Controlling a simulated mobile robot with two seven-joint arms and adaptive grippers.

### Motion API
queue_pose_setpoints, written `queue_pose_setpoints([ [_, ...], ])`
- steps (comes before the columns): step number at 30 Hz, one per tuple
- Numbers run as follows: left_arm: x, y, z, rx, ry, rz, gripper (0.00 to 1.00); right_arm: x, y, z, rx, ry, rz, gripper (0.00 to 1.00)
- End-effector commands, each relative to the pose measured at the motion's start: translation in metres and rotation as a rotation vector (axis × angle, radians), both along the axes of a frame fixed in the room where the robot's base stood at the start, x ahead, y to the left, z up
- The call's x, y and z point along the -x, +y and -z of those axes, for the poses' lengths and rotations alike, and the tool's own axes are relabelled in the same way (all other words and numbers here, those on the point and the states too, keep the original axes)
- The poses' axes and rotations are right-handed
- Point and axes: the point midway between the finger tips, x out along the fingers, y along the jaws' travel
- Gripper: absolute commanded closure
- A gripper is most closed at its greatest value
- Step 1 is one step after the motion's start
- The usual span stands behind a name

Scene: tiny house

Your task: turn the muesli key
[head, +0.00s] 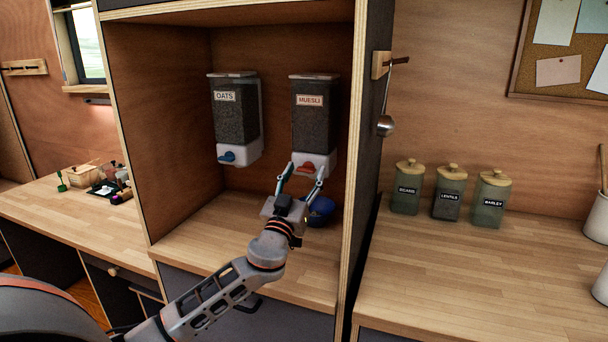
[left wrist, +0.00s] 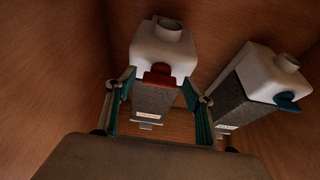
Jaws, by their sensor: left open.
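The muesli dispenser (head: 315,115) hangs on the back wall of the cupboard niche, with a dark body, white base and "MUESLI" label. Its red key (head: 305,168) is at the front of the white base. My left gripper (head: 302,174) is open just in front of it, its fingertips on either side of the key. In the left wrist view, the red key (left wrist: 158,76) lies between the two spread fingers (left wrist: 160,85), with a visible gap on both sides. A blue bowl (head: 319,211) stands below the dispenser, partly hidden by my gripper. My right gripper is not in view.
The oats dispenser (head: 235,115) with a blue key (head: 228,156) hangs to the left; it also shows in the left wrist view (left wrist: 262,80). The niche's right side panel (head: 362,150) stands close to my gripper. Canisters (head: 449,192) stand on the right counter.

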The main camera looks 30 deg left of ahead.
Motion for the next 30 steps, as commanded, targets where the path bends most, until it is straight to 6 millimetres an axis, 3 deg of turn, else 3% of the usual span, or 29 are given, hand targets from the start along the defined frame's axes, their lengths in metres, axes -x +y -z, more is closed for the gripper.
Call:
queue_pose_setpoints([
  [1,0.0001,-0.0001,0.0002,0.000,0.000,0.000,0.47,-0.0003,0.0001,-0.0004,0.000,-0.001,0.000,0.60],
  [5,0.0002,-0.0002,0.0001,0.000,0.000,0.000,0.81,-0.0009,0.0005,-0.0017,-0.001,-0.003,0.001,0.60],
  [6,0.0002,-0.0002,0.0001,0.000,0.000,0.000,0.86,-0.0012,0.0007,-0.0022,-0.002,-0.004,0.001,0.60],
  [19,0.0007,0.0006,0.0008,-0.061,0.015,0.000,0.86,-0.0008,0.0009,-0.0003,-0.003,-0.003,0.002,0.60],
  [30,0.0014,0.0023,-0.0020,-0.336,0.079,0.001,0.86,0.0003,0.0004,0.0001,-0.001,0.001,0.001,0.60],
])
